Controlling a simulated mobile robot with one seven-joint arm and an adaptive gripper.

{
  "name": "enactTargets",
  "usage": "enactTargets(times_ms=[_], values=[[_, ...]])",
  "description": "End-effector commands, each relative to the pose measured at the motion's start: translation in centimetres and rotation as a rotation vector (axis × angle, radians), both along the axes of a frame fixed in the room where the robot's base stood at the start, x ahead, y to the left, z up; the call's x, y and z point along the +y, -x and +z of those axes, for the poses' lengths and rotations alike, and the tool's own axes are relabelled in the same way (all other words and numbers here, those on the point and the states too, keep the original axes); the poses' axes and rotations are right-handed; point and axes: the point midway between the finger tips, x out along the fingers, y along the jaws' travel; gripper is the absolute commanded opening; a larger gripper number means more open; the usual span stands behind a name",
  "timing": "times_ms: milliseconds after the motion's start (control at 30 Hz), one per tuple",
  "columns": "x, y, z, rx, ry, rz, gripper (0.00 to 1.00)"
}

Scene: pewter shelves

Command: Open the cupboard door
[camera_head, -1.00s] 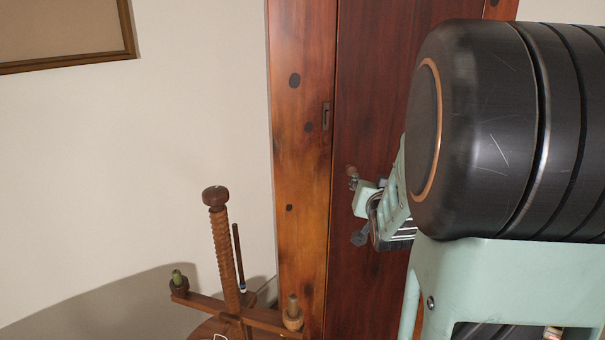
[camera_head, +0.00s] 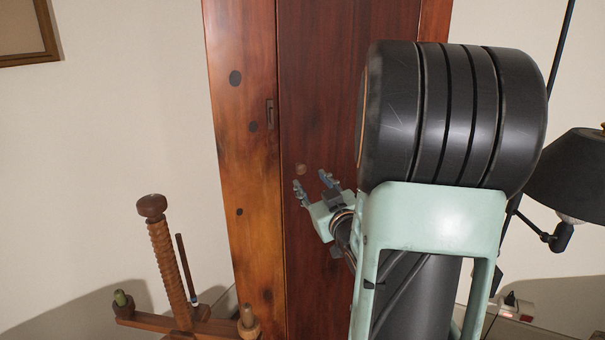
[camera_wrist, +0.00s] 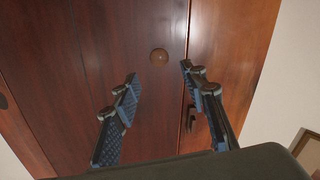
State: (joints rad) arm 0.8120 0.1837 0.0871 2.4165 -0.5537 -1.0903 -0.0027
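The cupboard is tall reddish-brown wood; its dark red door (camera_head: 330,110) looks closed. A small round brown knob (camera_head: 301,169) sits on the door and also shows in the wrist view (camera_wrist: 158,56). My gripper (camera_head: 313,182) is open, its two fingers pointing at the door just below the knob. In the wrist view my gripper (camera_wrist: 158,74) has its fingertips well apart, with the knob lying just beyond the gap between them. Nothing is between the fingers. I cannot tell how far the tips are from the door surface.
A dark latch plate (camera_head: 270,113) is on the lighter left panel of the cupboard (camera_head: 240,150). A wooden stand with a threaded post (camera_head: 168,255) is at the lower left. A black lamp (camera_head: 570,175) stands at the right, above a power strip (camera_head: 517,307).

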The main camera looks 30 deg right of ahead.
Motion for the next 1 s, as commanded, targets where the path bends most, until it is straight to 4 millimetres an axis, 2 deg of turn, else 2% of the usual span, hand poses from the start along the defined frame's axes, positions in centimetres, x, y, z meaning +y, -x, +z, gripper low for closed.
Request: enactTargets(times_ms=[100,300,500,767,1000], values=[[-0.5,-2.4,-0.1,0.0,-0.001,0.001,0.4],[-1.4,-5.4,-0.1,-0.001,-0.002,-0.001,0.4],[-1.6,-6.7,0.0,0.001,-0.001,0.0,0.4],[-1.7,-6.8,0.0,0.0,-0.002,-0.001,0.4],[-1.7,-6.8,0.0,0.0,-0.002,-0.001,0.16]])
